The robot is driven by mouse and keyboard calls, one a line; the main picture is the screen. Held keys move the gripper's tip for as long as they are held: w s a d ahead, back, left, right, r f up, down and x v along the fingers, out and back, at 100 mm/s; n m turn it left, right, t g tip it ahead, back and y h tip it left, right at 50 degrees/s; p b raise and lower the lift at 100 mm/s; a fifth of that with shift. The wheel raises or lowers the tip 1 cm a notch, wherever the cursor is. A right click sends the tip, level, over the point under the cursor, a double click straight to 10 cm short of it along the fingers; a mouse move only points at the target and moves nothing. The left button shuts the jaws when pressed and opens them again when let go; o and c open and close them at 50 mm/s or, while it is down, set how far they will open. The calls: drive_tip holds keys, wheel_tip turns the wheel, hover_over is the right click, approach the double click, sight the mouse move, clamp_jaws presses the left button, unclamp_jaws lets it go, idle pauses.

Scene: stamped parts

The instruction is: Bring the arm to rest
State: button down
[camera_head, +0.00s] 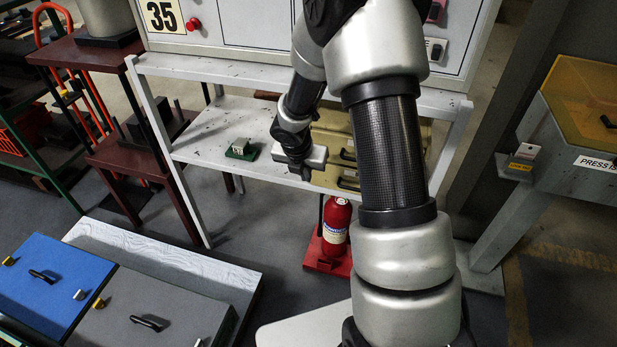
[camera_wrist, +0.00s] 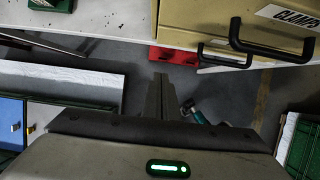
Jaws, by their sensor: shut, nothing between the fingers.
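My gripper (camera_head: 304,170) hangs from my bent arm, in front of the white shelf and close to the tan drawer box (camera_head: 341,125) in the head view. In the wrist view its two fingers (camera_wrist: 161,97) are together with nothing between them. They point over the dark floor, just short of the drawer box (camera_wrist: 205,18), whose label reads CLAMPS. My forearm covers part of the shelf and box in the head view.
A small metal block on a green base (camera_head: 241,149) sits on the white shelf (camera_head: 205,143), left of my gripper. A red fire extinguisher (camera_head: 336,227) stands below. Blue (camera_head: 50,283) and grey lidded boxes are at lower left. A yellow-topped press station (camera_head: 590,95) is at right.

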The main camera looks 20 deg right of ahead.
drive_tip(key=s+r+m+p, duration=0.2)
drive_tip(key=s+r+m, duration=0.25)
drive_tip(key=r, duration=0.45)
drive_tip(key=s+d+r+m+h+p, duration=0.1)
drive_tip(key=s+r+m+p, duration=0.15)
drive_tip(key=r+m, duration=0.45)
drive_tip(key=s+r+m+p, duration=0.2)
drive_tip(key=s+r+m, duration=0.15)
drive_tip(key=r, duration=0.85)
drive_tip(key=s+a+r+m+t+y+p, duration=0.1)
drive_tip(key=s+a+r+m+p, duration=0.1)
drive_tip(key=s+r+m, duration=0.4)
drive_tip(key=s+a+r+m+t+y+p, duration=0.1)
drive_tip(key=s+a+r+m+y+p, duration=0.1)
drive_tip(key=s+a+r+m, duration=0.2)
drive_tip(key=s+r+m, duration=0.2)
drive_tip(key=s+m, duration=0.2)
drive_tip(key=s, duration=0.2)
drive_tip(key=shift+s+a, duration=0.25)
drive_tip(key=shift+a, duration=0.05)
